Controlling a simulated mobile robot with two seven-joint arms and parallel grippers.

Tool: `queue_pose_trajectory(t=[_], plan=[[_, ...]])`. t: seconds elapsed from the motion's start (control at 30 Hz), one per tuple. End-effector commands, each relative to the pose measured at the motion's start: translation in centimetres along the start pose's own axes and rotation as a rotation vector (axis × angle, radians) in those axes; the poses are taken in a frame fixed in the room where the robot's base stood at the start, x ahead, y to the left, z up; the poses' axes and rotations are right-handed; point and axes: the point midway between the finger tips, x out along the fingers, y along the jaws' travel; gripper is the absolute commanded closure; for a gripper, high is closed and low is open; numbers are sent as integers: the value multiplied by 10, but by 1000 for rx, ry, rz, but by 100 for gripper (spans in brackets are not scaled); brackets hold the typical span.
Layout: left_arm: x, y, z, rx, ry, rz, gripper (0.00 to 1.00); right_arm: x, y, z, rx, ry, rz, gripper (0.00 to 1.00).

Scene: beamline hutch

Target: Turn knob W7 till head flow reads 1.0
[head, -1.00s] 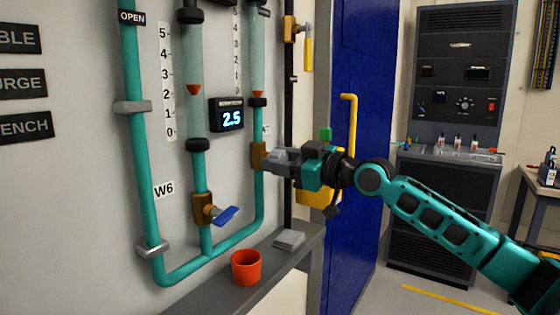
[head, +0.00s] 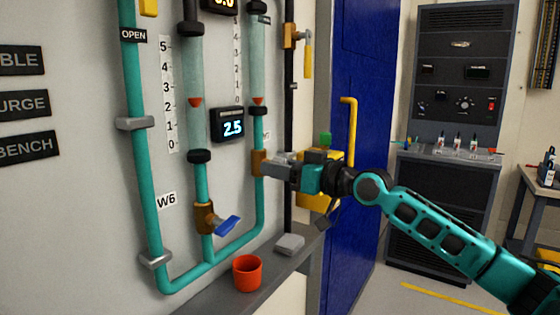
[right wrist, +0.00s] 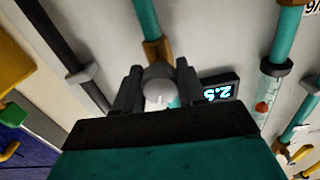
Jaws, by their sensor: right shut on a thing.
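The round grey knob (right wrist: 158,84) with a white mark sits on the brass valve body (head: 258,163) of the right-hand teal pipe; its label is mostly hidden in the head view. My right gripper (head: 272,167) is shut on this knob; in the right wrist view its two fingers (right wrist: 158,92) stand on either side of it. The display (head: 232,126) beside that pipe reads 2.5, and it shows upside down in the right wrist view (right wrist: 221,91). A second display (head: 221,4) above is cut off by the top edge. My left gripper is not in view.
A blue door (head: 352,120) with a yellow handle stands to the right, behind my arm.

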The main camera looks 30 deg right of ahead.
Motion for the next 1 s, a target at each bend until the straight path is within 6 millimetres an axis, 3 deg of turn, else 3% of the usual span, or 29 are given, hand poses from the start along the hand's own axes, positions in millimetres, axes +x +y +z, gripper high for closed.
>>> queue_pose_trajectory(t=[0.33, 0.87, 0.9, 1.0], plan=[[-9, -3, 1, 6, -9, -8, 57, 1, -2, 4, 168, -12, -2, 91], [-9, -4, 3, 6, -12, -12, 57, 1, -2, 7, 201, -16, -3, 91], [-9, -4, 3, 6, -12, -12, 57, 1, -2, 7, 201, -16, -3, 59], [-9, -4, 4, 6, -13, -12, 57, 1, -2, 7, 200, -15, -3, 50]])
